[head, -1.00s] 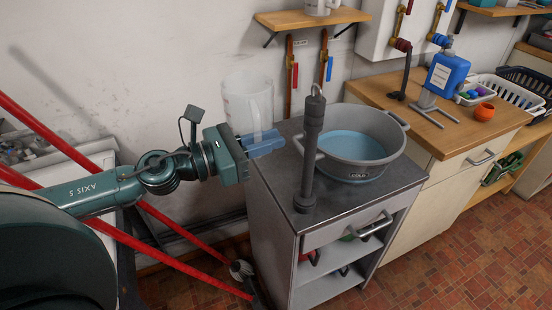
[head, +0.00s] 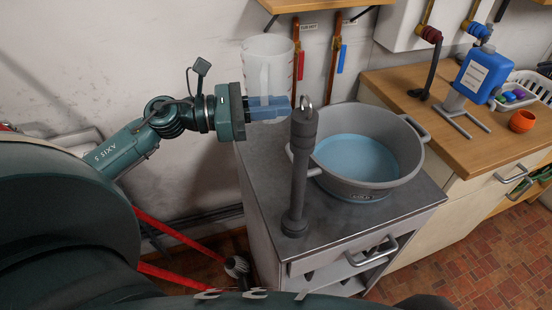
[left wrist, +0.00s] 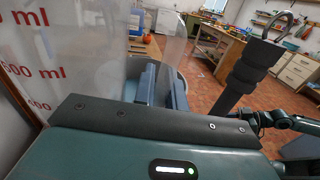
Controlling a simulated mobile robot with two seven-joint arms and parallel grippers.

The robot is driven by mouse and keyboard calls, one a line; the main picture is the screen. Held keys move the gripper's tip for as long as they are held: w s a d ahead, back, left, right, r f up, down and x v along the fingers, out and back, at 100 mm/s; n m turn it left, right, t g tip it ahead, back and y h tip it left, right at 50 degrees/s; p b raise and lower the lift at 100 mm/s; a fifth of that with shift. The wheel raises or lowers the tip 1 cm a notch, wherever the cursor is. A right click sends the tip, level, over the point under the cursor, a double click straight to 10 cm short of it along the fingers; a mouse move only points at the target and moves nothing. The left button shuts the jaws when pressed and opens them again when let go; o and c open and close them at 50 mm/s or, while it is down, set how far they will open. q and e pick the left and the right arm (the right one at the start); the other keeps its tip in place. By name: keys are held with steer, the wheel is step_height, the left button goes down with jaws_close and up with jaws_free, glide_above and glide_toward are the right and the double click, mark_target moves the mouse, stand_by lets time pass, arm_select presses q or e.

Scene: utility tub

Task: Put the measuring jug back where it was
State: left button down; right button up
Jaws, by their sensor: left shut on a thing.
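The measuring jug (head: 267,62) is clear, with red markings, and stands upright over the back left part of the grey cabinet top (head: 262,160). My left gripper (head: 270,108) is shut on the jug, its blue fingers across the jug's lower part. In the left wrist view the jug's wall (left wrist: 60,60) with red ml marks fills the left side, beside the fingers (left wrist: 163,84).
A grey tub (head: 405,170) of blue water stands right of the jug. A dark upright post with a metal hook (head: 300,165) stands in front of the tub. A wooden wall shelf (head: 315,4) is above. A wooden counter (head: 455,125) holds a blue canister (head: 483,73).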

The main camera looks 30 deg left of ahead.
arm_select(q)
steer(key=shift+s+f, duration=0.15)
steer(key=shift+f, duration=7.95)
steer(key=shift+f+b, duration=0.15)
steer(key=shift+b, duration=0.3)
steer(key=c, duration=1.5)
jaws_free()
steer(key=shift+o, duration=0.2)
